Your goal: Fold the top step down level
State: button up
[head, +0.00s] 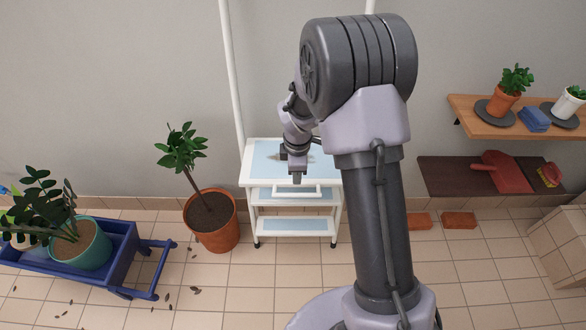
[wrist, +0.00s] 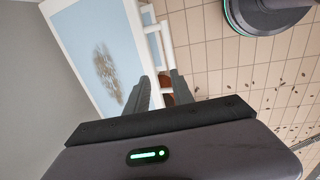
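A white step unit (head: 247,178) with light blue treads stands against the wall in the head view. Its top step (head: 265,147) is a white-framed blue panel with a brown smudge; whether it lies level is hard to tell. A white bar (head: 297,190) runs along its front, above the lower treads. My gripper (head: 297,178) is over the front edge of the top step and partly covers it. In the wrist view, the top step (wrist: 85,45) is at upper left. My gripper (wrist: 161,80) shows two separated fingers by the step's edge; contact with the white bar is unclear.
A potted plant (head: 212,222) stands close to the unit's left. A blue cart (head: 125,255) with plants is farther left. Wooden shelves (head: 470,115) and bricks (head: 459,220) are at right.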

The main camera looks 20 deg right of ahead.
jog(key=shift+o, duration=0.3)
jog(key=shift+w+d+f, duration=0.1)
jog(key=shift+w+f, duration=0.1)
jog(key=shift+w, duration=0.15)
notch_tip(320, 180, up, 18)
jog(key=s+p, duration=0.2)
jog(key=p, duration=0.4)
jog(key=shift+s+a+f+p, duration=0.15)
jog(key=shift+s+a+p, duration=0.2)
jog(key=shift+s+p, duration=0.05)
